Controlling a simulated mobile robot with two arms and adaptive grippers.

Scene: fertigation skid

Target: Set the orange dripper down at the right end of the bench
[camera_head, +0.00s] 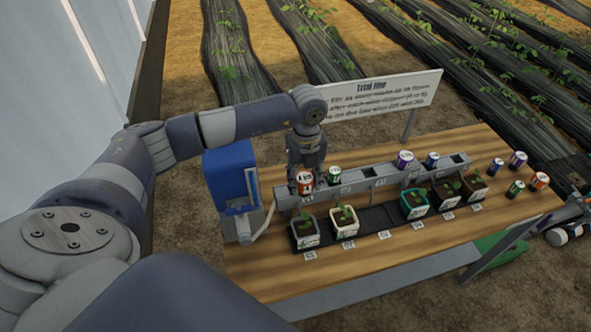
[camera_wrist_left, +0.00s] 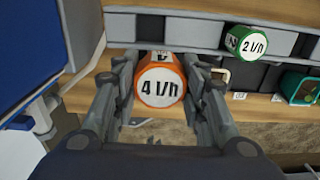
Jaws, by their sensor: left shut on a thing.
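The orange dripper (camera_head: 304,183), a small can with a white label, is at the left end of the grey rail. In the left wrist view its end reads "4 l/h" (camera_wrist_left: 162,84). My left gripper (camera_head: 305,167) is above it in the head view, fingers shut on its sides; the fingers also show in the wrist view (camera_wrist_left: 160,100). I cannot tell whether the dripper still touches the rail. The wooden bench's right end (camera_head: 545,203) holds several cans, one of them orange (camera_head: 538,181). Machinery at the right edge may be my right gripper (camera_head: 570,220); its fingers are unclear.
A green can (camera_head: 334,175) stands close right of the held dripper. The grey rail (camera_head: 370,182) also bears purple (camera_head: 404,160) and blue (camera_head: 431,160) cans. Several potted seedlings stand before it. A blue unit (camera_head: 232,178) is close on the left; a sign (camera_head: 385,95) stands behind.

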